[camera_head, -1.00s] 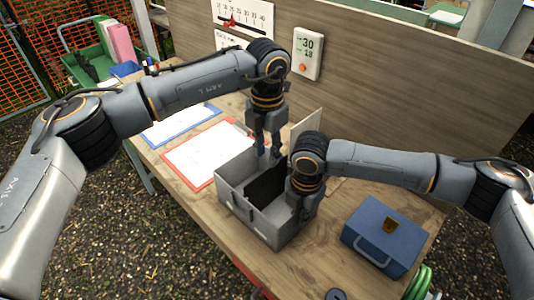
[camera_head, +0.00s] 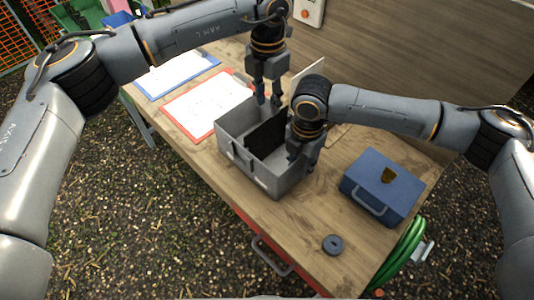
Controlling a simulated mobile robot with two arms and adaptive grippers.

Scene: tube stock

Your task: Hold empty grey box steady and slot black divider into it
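The grey box (camera_head: 232,155) stands upright and open-topped near the middle of the table. The black divider (camera_head: 266,136) stands inside it, crossing the interior; its lower edge is hidden by the front wall. My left gripper (camera_head: 269,102) points down above the far side of the box, its two fingers apart with nothing between them. My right gripper (camera_head: 302,156) is at the box's right wall, one finger on each side, and looks closed on it; its own wrist partly hides the contact.
A blue cash box (camera_head: 384,190) stands to the right, with a dark round disc (camera_head: 332,244) nearer the front edge. A red clipboard (camera_head: 196,112) and a blue clipboard (camera_head: 172,75) lie at left. A green hose (camera_head: 402,256) hangs beside the table. A wooden panel rises behind.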

